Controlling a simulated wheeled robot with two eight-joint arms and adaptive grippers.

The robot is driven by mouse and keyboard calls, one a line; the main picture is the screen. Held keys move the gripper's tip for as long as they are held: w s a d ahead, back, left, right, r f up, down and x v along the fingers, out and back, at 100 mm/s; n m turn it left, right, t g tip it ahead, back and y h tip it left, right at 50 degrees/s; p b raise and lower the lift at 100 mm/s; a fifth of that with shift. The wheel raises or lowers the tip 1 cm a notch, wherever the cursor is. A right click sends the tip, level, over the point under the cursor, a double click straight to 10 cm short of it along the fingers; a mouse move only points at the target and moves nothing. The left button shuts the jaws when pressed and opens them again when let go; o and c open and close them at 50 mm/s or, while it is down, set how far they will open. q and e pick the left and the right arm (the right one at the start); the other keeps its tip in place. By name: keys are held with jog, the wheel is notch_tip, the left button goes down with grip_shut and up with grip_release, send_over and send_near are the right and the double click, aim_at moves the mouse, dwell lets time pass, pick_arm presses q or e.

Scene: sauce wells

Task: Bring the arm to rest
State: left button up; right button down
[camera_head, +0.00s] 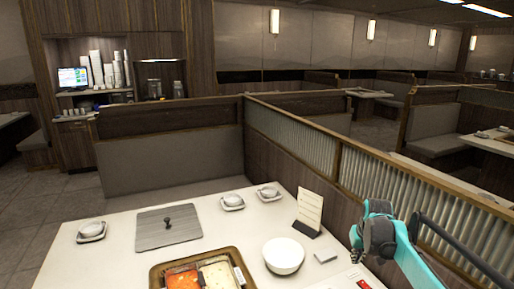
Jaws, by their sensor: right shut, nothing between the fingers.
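My right arm (413,262), teal and grey, comes in from the lower right corner. Its gripper (359,242) is raised over the right side of the white table (130,262), close to the low partition. The gripper is shut with nothing held, and its fingertips are small and hard to make out. My left arm and gripper are not in view.
A sauce tray (155,279) with red and pale wells is at the front. A grey mat with a lid knob (168,231), a white bowl (284,256), several small dishes (232,201) and a card stand (308,213) share the table. A corrugated partition (390,185) runs along the right.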

jog(key=s+a+r+t, duration=0.1)
jog(key=s+a+r, duration=0.3)
jog(key=s+a, duration=0.45)
jog(key=s+a+f+t, duration=0.1)
jog(key=s+a+f, duration=0.1)
jog(key=s, duration=0.8)
jog(key=s+a+f+n+t, duration=0.1)
jog(key=s+a+f, duration=0.2)
jog(key=s, duration=0.8)
jog(key=shift+a+f+t+y, duration=0.3)
jog(key=shift+a+f, duration=0.05)
jog(key=shift+a, duration=0.35)
jog(key=shift+s, duration=0.1)
